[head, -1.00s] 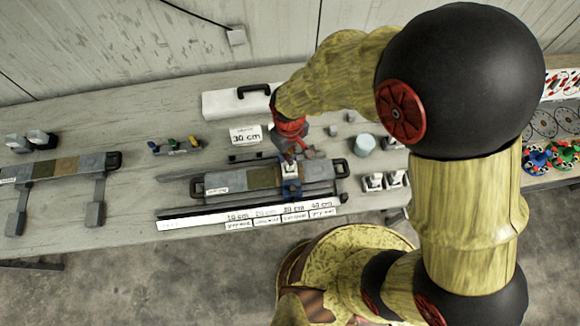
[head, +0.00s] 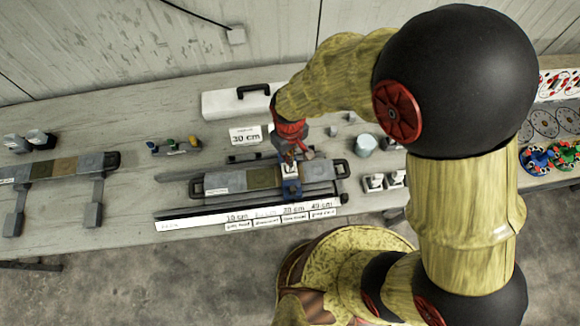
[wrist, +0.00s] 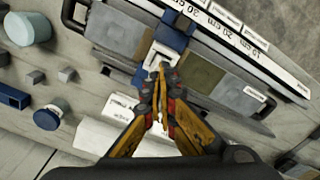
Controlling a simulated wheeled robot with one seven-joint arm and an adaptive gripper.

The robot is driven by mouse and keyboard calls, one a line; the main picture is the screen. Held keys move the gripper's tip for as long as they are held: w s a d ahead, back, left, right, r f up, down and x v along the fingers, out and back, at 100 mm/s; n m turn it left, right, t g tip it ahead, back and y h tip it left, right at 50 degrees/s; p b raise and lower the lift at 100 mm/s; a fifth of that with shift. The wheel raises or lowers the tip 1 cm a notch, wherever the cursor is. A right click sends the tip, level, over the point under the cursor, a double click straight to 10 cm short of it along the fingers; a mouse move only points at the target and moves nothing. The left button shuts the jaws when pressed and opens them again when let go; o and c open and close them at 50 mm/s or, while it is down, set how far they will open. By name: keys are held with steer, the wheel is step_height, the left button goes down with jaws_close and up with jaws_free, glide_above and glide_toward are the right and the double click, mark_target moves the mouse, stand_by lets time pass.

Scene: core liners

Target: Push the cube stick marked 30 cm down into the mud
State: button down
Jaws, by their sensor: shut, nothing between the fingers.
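My gripper (wrist: 162,72) is shut and empty, pointing down over the core tray. Its fingertips are at a white block (wrist: 157,56) set in a blue piece (wrist: 173,38) that spans the tray; I cannot tell whether they touch. In the head view my gripper (head: 289,157) hides part of the white block (head: 290,171), and the blue piece (head: 291,188) lines up near the 30 cm label (head: 294,210). The tray (head: 334,172) holds grey, olive and brown bands. How deep any stick sits in the mud is hidden.
A 30 cm card (head: 245,135) and a white case (head: 222,103) stand behind. A pale cylinder (head: 366,146) and white-topped blocks (head: 374,182) lie right. Another tray (head: 68,168) is at left. A white ruler strip (head: 190,223) runs along the front.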

steer(key=shift+f+b, duration=0.35)
steer(key=shift+f, duration=0.15)
stand_by(0.4)
steer(key=shift+r, duration=0.15)
steer(key=shift+r+p, duration=2.5)
steer(key=shift+r, duration=0.9)
steer(key=shift+s+d, duration=0.1)
steer(key=shift+s, duration=0.1)
steer(key=s+d+r+m+t+b, duration=0.2)
steer(key=d+m+b, duration=0.1)
steer(key=d+b, duration=0.4)
steer(key=s+d+r+m+t+b, duration=0.1)
steer(key=s+d+r+m+b, duration=0.1)
steer(key=d+b, duration=0.5)
steer(key=s+d+r+m+t+b, duration=0.2)
steer(key=s+d+r+m+b, duration=0.1)
steer(key=d+b, duration=0.4)
steer(key=shift+d+r+m+t, duration=0.3)
steer(key=shift+d+r+m, duration=0.15)
steer(key=shift+d, duration=0.3)
